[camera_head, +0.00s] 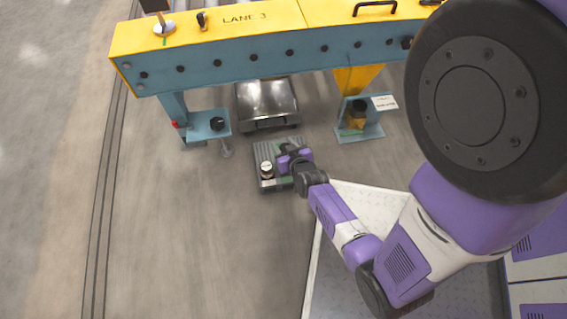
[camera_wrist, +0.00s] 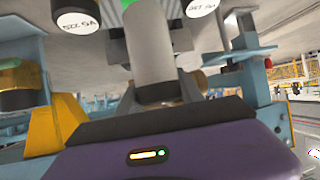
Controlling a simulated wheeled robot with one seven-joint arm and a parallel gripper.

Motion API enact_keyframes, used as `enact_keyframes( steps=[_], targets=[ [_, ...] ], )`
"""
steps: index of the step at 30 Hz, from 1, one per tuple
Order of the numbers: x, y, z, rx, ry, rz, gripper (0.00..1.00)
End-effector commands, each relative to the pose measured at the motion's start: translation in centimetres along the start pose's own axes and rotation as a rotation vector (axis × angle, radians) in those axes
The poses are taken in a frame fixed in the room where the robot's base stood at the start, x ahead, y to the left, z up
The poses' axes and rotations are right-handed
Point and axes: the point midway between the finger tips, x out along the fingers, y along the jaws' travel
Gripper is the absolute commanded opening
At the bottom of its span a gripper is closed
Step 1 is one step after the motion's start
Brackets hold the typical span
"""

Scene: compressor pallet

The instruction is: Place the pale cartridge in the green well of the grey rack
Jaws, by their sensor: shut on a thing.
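The grey rack (camera_head: 262,152) lies on the floor in the head view, below the blue and yellow frame. My gripper (camera_head: 289,153) is over its right part and hides much of it. In the wrist view my gripper (camera_wrist: 160,92) is shut on the pale cartridge (camera_wrist: 149,52), a light grey cylinder. A bit of green (camera_wrist: 128,3) shows at the cartridge's far end, cut off by the top edge. A green patch (camera_head: 283,146) shows beside my gripper in the head view. I cannot tell whether the cartridge is seated in the green well.
A dark canister with a pale top (camera_head: 266,169) stands at the rack's left. Two white labelled caps (camera_wrist: 76,18) (camera_wrist: 200,8) flank the cartridge. A metal box (camera_head: 267,104) lies behind the rack. Frame feet (camera_head: 208,125) (camera_head: 360,132) stand either side. Floor left is clear.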

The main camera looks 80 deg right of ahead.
Motion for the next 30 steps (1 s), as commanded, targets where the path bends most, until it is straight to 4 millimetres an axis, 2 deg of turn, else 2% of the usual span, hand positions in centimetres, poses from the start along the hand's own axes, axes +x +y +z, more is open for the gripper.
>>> enact_keyframes(
  steps=[1, 6, 14, 22, 30],
  targets=[
    [1.1, -0.1, 1.8, 0.0, 0.0, -0.001, 0.04],
    [2.5, 0.0, 4.4, -0.001, 0.001, -0.001, 0.04],
    [3.2, 0.0, 5.6, -0.001, 0.002, 0.0, 0.04],
    [4.9, -0.1, 8.8, 0.0, 0.001, -0.001, 0.04],
    [4.9, 0.0, 8.8, 0.0, 0.002, 0.0, 0.04]
  ],
)
